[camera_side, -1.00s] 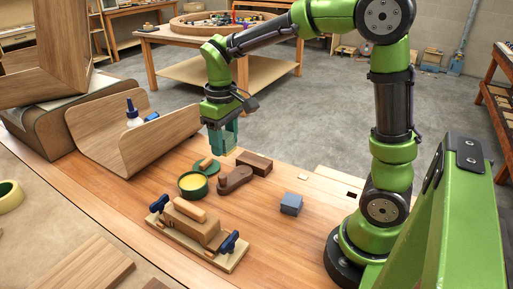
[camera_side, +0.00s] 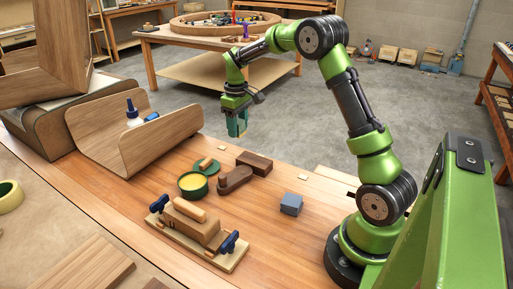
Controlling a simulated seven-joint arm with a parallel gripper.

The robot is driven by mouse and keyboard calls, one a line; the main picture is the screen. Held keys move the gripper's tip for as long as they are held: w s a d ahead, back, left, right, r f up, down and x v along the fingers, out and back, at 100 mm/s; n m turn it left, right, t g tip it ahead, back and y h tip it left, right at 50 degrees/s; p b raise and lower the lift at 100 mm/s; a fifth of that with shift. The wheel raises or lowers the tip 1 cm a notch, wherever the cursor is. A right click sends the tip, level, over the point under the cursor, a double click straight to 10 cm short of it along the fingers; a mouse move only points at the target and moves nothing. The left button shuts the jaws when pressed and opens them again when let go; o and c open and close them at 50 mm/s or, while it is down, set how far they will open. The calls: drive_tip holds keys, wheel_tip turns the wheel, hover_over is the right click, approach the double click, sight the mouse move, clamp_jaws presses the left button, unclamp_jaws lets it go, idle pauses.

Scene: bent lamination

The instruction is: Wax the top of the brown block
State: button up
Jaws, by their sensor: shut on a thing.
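An open round green tin of yellow wax (camera_side: 193,185) stands on the bench, with a green lid-like disc (camera_side: 207,167) bearing a small wooden piece behind it. A tan-brown block (camera_side: 190,222) sits on a board between blue-handled clamps, with a pale rounded wooden bar (camera_side: 188,208) on top. A dark brown rectangular block (camera_side: 255,162) lies farther back, beside a rounded brown tool (camera_side: 235,179). My gripper (camera_side: 238,126) hangs above the far edge of the bench, away from all of these. It is shut on a teal piece, too small to identify.
A blue-grey block (camera_side: 291,204) lies near my base. Loose boards (camera_side: 72,268) lie at front left. The bench front right of the clamped board is clear.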

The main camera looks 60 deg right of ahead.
drive_tip(key=shift+f, duration=3.6)
drive_tip(key=shift+s+f, duration=0.25)
drive_tip(key=shift+f, duration=0.05)
drive_tip(key=shift+s+a, duration=0.1)
drive_tip(key=shift+s, duration=5.6)
drive_tip(key=shift+w, duration=6.05)
drive_tip(key=shift+s, duration=6.15)
drive_tip(key=shift+w, duration=5.9)
drive_tip(key=shift+w+r, duration=0.1)
drive_tip(key=shift+w, duration=0.1)
drive_tip(key=shift+r, duration=3.9)
